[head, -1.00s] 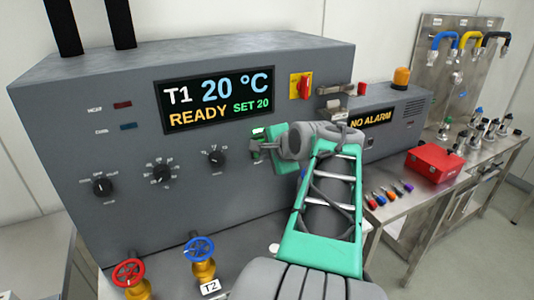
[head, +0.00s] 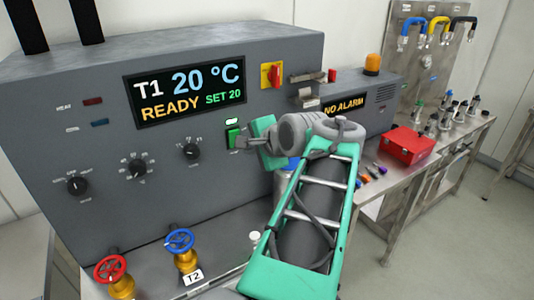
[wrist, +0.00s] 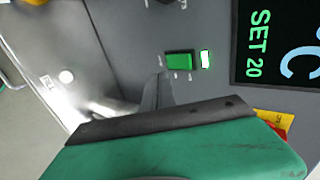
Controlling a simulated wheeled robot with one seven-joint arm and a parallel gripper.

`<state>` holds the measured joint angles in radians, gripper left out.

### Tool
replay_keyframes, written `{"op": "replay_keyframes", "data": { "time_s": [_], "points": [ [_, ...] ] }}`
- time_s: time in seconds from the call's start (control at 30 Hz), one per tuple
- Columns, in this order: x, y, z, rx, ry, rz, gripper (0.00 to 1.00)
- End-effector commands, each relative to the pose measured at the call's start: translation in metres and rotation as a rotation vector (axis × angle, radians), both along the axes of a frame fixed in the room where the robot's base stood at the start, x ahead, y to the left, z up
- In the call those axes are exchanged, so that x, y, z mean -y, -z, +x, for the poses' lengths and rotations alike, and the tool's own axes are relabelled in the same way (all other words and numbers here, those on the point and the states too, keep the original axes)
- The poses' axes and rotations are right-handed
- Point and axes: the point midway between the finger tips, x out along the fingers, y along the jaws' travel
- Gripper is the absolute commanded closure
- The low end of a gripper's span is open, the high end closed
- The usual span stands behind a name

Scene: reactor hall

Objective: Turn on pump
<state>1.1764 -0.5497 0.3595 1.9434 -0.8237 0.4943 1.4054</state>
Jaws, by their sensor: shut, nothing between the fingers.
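The pump switch (head: 234,136) is a green rocker on the grey front panel, right of the dials and below the display. A small lamp (head: 232,121) just above it is lit bright green. In the wrist view the green rocker (wrist: 179,62) and the lit lamp (wrist: 206,59) show clearly. The small labels beside the rocker are too small to read. My gripper (head: 246,143) is shut and empty. Its fingertips are close to the right edge of the switch in the head view; the wrist view shows the fingers (wrist: 158,90) beside the rocker, not covering it.
The display (head: 190,92) reads T1 20 °C, READY, SET 20. Several black dials (head: 138,168) sit to the left. A red-on-yellow switch (head: 271,75) is above right. Red (head: 110,270) and blue (head: 180,242) valve wheels stand below. The alarm box (head: 345,106) reads NO ALARM.

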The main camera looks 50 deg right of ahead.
Motion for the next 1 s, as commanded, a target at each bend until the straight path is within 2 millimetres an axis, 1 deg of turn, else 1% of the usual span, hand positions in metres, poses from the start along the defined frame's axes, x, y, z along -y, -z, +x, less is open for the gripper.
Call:
{"op": "replay_keyframes", "data": {
  "time_s": [0.03,0.1,0.2,0.3,0.4,0.87,0.97,1.0],
  "points": [
    [0.000,-0.003,-0.014,0.002,0.010,-0.002,1.00],
    [-0.003,-0.009,-0.031,-0.001,0.015,-0.002,1.00],
    [-0.006,-0.017,-0.051,0.000,0.019,0.000,1.00],
    [-0.010,-0.023,-0.064,-0.001,0.017,0.000,1.00],
    [-0.014,-0.025,-0.070,0.000,0.014,0.003,1.00],
    [-0.017,-0.025,-0.069,-0.005,0.001,0.001,1.00],
    [-0.028,-0.011,-0.057,-0.046,-0.066,-0.031,1.00],
    [-0.037,0.001,-0.049,-0.079,-0.120,-0.057,1.00]
  ]
}}
